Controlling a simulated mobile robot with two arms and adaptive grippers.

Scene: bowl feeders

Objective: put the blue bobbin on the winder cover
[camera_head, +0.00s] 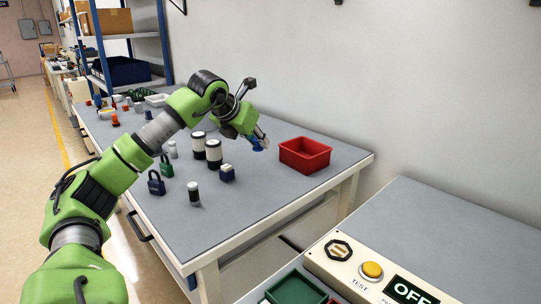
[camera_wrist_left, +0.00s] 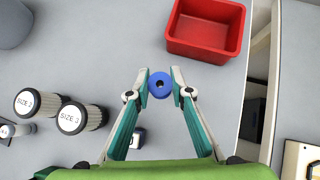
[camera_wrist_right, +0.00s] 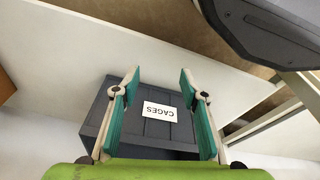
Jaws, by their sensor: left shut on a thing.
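The blue bobbin (camera_wrist_left: 159,84) is a short ring with a hole through its middle. My left gripper (camera_wrist_left: 161,78) is shut on it, one fingertip on each side. In the head view the bobbin (camera_head: 257,145) hangs from my left gripper (camera_head: 259,141) over the grey table (camera_head: 255,200), just left of the red bin. My right gripper (camera_wrist_right: 158,82) is open and empty in the right wrist view, before a dark bin marked CAGES. I cannot tell which surface is the winder cover; a beige panel (camera_head: 320,262) with a hexagonal fitting shows at the lower right.
A red bin (camera_head: 305,154) stands empty near the table's right end; it also shows in the left wrist view (camera_wrist_left: 205,52). A grey bench top (camera_head: 430,225) at right is clear.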

